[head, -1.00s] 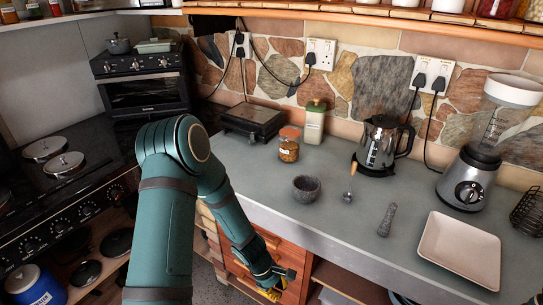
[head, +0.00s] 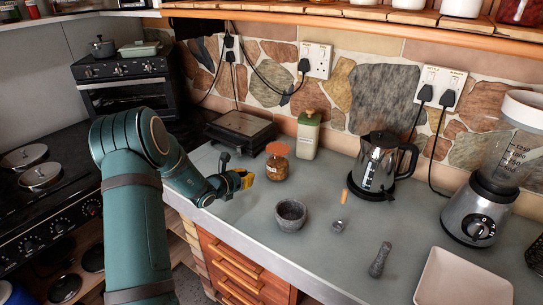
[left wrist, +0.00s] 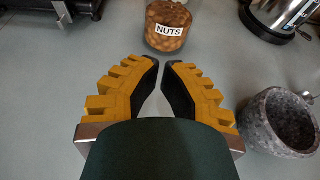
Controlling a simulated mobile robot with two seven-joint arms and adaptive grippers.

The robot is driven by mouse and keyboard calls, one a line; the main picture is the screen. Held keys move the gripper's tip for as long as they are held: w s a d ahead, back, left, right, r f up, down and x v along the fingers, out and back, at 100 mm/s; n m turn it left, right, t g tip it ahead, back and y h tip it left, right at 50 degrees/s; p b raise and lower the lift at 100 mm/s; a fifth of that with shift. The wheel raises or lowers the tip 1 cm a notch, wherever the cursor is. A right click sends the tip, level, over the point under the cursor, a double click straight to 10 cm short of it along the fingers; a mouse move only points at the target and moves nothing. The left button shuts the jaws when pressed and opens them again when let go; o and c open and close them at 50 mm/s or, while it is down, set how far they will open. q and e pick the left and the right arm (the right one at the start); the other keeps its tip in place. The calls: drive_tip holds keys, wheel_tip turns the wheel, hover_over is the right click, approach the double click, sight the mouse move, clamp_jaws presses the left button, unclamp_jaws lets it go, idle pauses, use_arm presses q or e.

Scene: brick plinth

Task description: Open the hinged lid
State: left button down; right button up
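A dark appliance with a flat hinged lid (head: 240,123), like a contact grill, stands at the back left of the counter; the lid is down. Its corner shows at the top left of the left wrist view (left wrist: 60,10). My left gripper (head: 247,179) is above the counter in front of the grill, apart from it. In the left wrist view its yellow fingers (left wrist: 160,63) nearly meet at the tips, with nothing between them. A nuts jar (head: 278,165) with an orange lid stands just beyond the fingertips, also seen in the left wrist view (left wrist: 167,25). My right gripper is out of view.
A green-lidded canister (head: 308,138) stands behind the jar. A stone mortar (head: 291,215) stands to the right, near the gripper. A kettle (head: 380,165), pestle (head: 380,260), blender (head: 490,195) and square plate (head: 462,282) are further right. A stove (head: 45,195) is at left.

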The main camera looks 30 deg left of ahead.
sight(269, 160)
use_arm(q)
drive_tip(key=x, duration=1)
drive_tip(key=shift+d+f, duration=0.1)
drive_tip(key=shift+s+r+p, duration=0.1)
drive_tip(key=shift+r+p, duration=0.35)
drive_tip(key=shift+r, duration=1.65)
drive_tip(key=shift+r, duration=0.1)
